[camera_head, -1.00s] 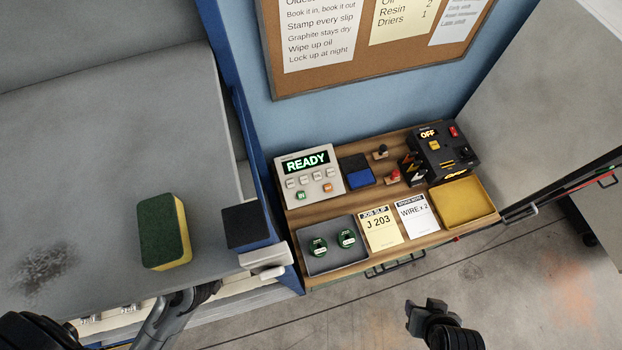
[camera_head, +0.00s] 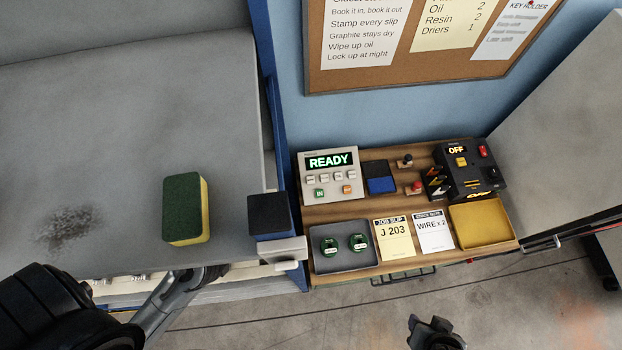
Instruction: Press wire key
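The grey keypad box (camera_head: 327,187) stands at the back left of the small wooden bench, and its lit display (camera_head: 330,161) reads READY. Below the display is a row of small pale keys (camera_head: 338,178) with labels too small to read, so I cannot tell which is the wire key. A green IN key (camera_head: 320,193) and an orange key (camera_head: 347,189) sit below them. My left gripper (camera_head: 208,273) seems to be the dark arm end by the grey table's front edge, away from the keypad; its fingers are unclear. My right gripper (camera_head: 424,326) is dark, partly cut off, in front of the bench.
A grey tray (camera_head: 342,265) holds two green spools. Beside it lie a job slip reading J 203 (camera_head: 394,240), a slip reading WIRE x 2 (camera_head: 433,232) and a yellow tray (camera_head: 482,226). A black box marked OFF (camera_head: 470,185) and a blue-black pad (camera_head: 381,178) stand behind. A sponge (camera_head: 185,208) lies on the grey table.

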